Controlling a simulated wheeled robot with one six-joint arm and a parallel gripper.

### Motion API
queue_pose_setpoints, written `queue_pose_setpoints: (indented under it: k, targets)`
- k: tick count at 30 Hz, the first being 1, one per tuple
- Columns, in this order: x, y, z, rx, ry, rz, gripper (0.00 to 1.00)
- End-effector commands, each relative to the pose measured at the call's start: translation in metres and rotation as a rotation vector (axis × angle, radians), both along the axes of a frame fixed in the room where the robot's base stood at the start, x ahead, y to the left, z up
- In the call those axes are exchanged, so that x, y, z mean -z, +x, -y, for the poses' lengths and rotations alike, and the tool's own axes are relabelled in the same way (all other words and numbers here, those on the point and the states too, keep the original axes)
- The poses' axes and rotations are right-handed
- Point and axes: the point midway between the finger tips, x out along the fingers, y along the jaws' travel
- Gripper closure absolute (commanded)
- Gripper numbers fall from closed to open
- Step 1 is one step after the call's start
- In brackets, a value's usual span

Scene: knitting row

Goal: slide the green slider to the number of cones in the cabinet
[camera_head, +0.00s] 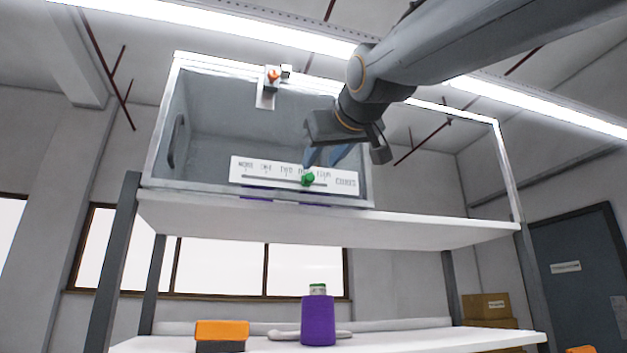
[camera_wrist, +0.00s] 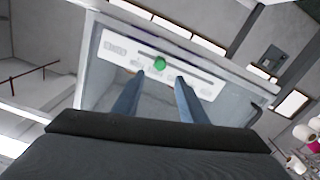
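The green slider (camera_head: 307,179) sits in the slot of a white label panel (camera_head: 262,177) on the cabinet's lower front. The panel reads NONE, ONE, TWO, a partly covered word, FOUR, then CONES; the slider is below the partly covered word. The cabinet (camera_head: 162,140) stands on a high shelf; I see no cones inside it from this low angle. My gripper (camera_head: 328,158) is just above the slider in the head view. In the wrist view its two fingers (camera_wrist: 160,76) are apart, with the green slider (camera_wrist: 160,64) just beyond the gap between their tips.
An orange-knobbed fitting (camera_head: 272,76) is on the cabinet's top edge. The white upper shelf (camera_head: 420,231) is bare to the right. Below, a purple cylinder (camera_head: 318,322) and an orange-and-grey block (camera_head: 222,330) stand on the lower shelf. Cardboard boxes (camera_head: 484,306) are at right.

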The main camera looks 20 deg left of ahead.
Motion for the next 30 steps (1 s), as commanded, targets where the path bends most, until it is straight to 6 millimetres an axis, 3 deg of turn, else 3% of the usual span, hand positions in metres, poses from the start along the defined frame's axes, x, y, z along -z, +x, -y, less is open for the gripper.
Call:
queue_pose_setpoints:
  k: [12, 25, 26, 30]
  targets:
    - [0.000, 0.052, -0.031, 0.001, -0.002, -0.003, 0.62]
    - [0.001, 0.062, -0.037, 0.002, -0.001, -0.002, 0.62]
    - [0.001, 0.062, -0.037, 0.001, -0.002, -0.002, 0.63]
    - [0.001, 0.062, -0.037, 0.001, -0.002, -0.002, 0.87]
